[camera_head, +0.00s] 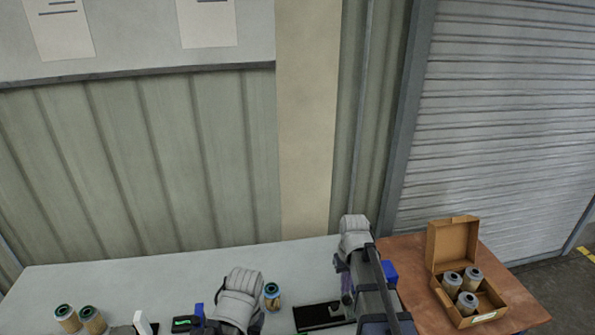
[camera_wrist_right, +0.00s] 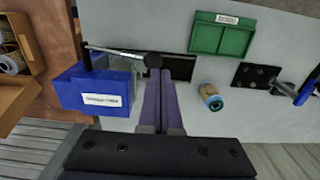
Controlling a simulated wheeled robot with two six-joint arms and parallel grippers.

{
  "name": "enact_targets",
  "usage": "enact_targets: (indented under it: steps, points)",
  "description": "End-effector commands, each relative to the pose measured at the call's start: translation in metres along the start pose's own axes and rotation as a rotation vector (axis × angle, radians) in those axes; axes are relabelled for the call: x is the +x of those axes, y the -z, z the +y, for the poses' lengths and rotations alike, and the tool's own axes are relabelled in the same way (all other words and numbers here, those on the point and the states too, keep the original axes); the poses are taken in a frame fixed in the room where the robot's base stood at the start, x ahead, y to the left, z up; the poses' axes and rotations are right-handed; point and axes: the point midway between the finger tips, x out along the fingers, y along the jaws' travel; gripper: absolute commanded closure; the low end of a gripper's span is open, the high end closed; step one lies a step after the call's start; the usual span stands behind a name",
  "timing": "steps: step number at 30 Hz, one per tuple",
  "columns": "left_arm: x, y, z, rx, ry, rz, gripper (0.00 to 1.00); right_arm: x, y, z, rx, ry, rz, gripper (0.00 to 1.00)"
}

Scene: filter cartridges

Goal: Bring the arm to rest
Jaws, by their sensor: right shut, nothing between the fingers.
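My right arm (camera_head: 372,290) reaches over the bench, and its gripper (camera_head: 346,285) is small and partly covered by the arm in the head view. In the right wrist view the gripper's two purple fingers (camera_wrist_right: 162,90) lie together, shut with nothing between them. They are above the bench, between the blue bin and a lone cartridge. My left arm (camera_head: 238,295) shows at the bottom centre of the head view; its fingers do not show.
An open cardboard box (camera_head: 452,248) holding three cartridges sits on the brown table (camera_head: 410,255). A blue bin (camera_wrist_right: 75,95) and a green tray (camera_wrist_right: 222,38) are near the gripper.

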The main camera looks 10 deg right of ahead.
Motion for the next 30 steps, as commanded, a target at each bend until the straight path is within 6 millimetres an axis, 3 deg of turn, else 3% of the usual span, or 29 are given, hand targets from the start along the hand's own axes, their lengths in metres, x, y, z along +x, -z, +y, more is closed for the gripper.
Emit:
enact_targets:
  steps: [5, 9, 15, 21, 30]
  points:
    - [0.049, 0.003, 0.004, 0.002, 0.001, 0.001, 0.49, 0.050, -0.029, -0.052, -0.073, -0.018, -0.014, 1.00]
    - [0.093, 0.006, 0.009, 0.005, 0.001, 0.001, 0.49, 0.093, -0.065, -0.104, -0.156, -0.046, -0.028, 1.00]
    - [0.136, 0.009, 0.012, 0.009, 0.002, 0.002, 0.49, 0.136, -0.110, -0.153, -0.248, -0.081, -0.039, 1.00]
    - [0.151, 0.009, 0.014, 0.010, 0.003, 0.002, 0.49, 0.151, -0.130, -0.172, -0.290, -0.100, -0.043, 1.00]
    - [0.150, 0.009, 0.014, 0.010, 0.003, 0.002, 0.49, 0.150, -0.132, -0.174, -0.293, -0.102, -0.043, 1.00]
